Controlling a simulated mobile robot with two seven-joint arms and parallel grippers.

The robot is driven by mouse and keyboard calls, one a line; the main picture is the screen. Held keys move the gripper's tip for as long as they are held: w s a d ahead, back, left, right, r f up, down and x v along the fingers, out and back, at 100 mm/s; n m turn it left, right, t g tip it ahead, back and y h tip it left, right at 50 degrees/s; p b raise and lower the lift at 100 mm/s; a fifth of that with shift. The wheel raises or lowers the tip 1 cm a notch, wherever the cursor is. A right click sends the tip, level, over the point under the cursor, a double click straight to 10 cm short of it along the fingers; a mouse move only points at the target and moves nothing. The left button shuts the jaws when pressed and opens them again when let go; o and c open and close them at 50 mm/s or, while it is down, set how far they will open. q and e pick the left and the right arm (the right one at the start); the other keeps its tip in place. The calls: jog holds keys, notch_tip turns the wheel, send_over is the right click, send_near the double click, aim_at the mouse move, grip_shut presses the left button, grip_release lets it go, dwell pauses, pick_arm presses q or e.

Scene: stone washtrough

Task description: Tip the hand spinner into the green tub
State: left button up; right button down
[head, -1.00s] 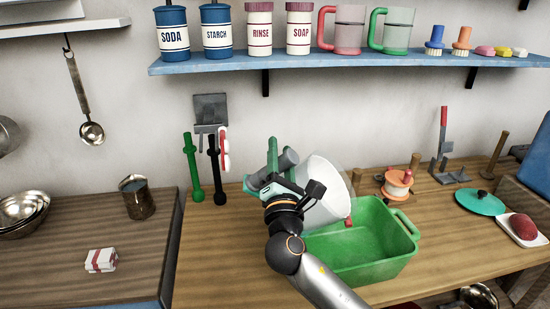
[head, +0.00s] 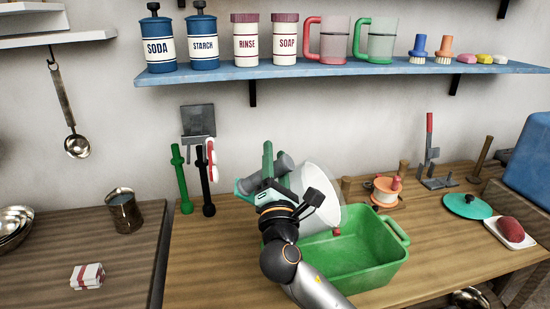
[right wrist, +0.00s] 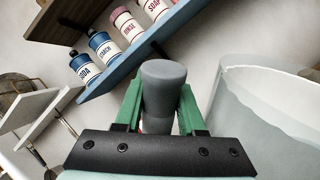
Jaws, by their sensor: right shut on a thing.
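The hand spinner (head: 318,190) has a pale, see-through drum, tilted with its wide side to the right. It is held up over the left end of the green tub (head: 365,280). My right gripper (head: 270,172) is shut on the spinner's grey handle, at the drum's left. In the right wrist view the grey handle (right wrist: 162,85) stands between the two green fingers, with the pale drum (right wrist: 265,115) to their right. The part of the tub's inside that I see looks empty; its left end is hidden behind my arm and the drum. My left gripper is not in view.
Green and black stands (head: 205,185) rise behind left. A blue shelf (head: 350,68) with jars hangs above.

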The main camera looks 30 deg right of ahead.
jog(key=shift+r, duration=0.15)
jog(key=shift+s+d+r+m+h+b, duration=0.4)
jog(key=shift+s+d+r+m, duration=0.1)
jog(key=shift+s+d+m, duration=0.15)
jog(key=shift+s+d+r+m+h, duration=0.5)
jog(key=shift+d+r+m, duration=0.1)
jog(key=shift+m, duration=0.15)
jog(key=shift+d+b, duration=0.1)
jog(key=shift+b, duration=0.3)
jog(key=shift+s+d+r+m+h+b, duration=0.25)
jog(key=shift+s+d+m+h+b, duration=0.2)
jog(key=shift+m, duration=0.35)
jog(key=shift+s+d+r+m+h+b, duration=0.4)
jog(key=shift+s+d+r+m, duration=0.1)
jog(key=shift+s+d+m, duration=0.25)
